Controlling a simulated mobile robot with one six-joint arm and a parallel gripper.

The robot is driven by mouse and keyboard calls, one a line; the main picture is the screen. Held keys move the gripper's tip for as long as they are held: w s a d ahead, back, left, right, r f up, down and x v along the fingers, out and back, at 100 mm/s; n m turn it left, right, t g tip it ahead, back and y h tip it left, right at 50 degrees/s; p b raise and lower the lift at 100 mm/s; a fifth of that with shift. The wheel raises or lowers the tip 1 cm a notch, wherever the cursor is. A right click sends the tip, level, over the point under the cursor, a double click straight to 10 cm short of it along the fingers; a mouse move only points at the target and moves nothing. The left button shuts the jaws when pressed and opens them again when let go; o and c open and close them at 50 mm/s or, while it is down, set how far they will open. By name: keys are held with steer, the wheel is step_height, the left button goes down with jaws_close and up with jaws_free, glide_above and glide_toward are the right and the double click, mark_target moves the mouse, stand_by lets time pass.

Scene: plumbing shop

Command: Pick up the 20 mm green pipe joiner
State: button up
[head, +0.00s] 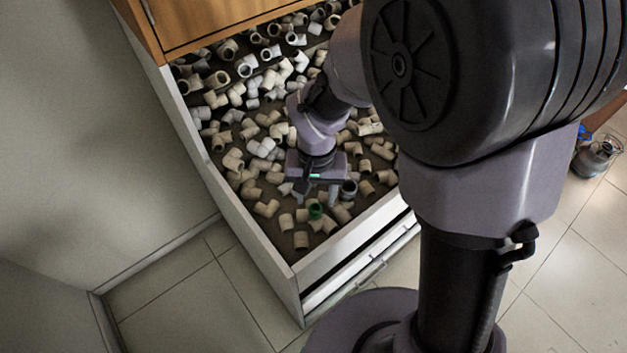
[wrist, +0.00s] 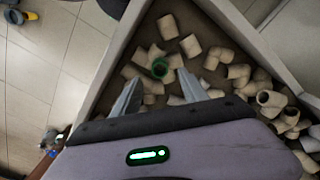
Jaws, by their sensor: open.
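The green pipe joiner (head: 315,211) is a short dark green ring near the front corner of the open drawer, among white and beige fittings. In the wrist view the green joiner (wrist: 160,68) lies just beyond the fingertips, roughly between their lines, with its round opening showing. My gripper (head: 317,194) is over the drawer, pointing down, close to the joiner. In the wrist view my gripper (wrist: 158,84) has its two fingers spread apart with nothing held. I cannot tell the exact height of the fingertips above the fittings.
The drawer (head: 245,225) has raised white walls, and its front corner is near the joiner. Pale fittings (head: 301,240) lie close around the joiner. A wooden cabinet front (head: 205,20) stands over the drawer's back. Objects (head: 597,155) stand on the tiled floor at right.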

mark_target(315, 209)
step_height(315, 209, down, 6)
steer(key=shift+s+r+b, duration=0.1)
steer(key=shift+s+b, duration=0.05)
steer(key=shift+b, duration=0.85)
jaws_close()
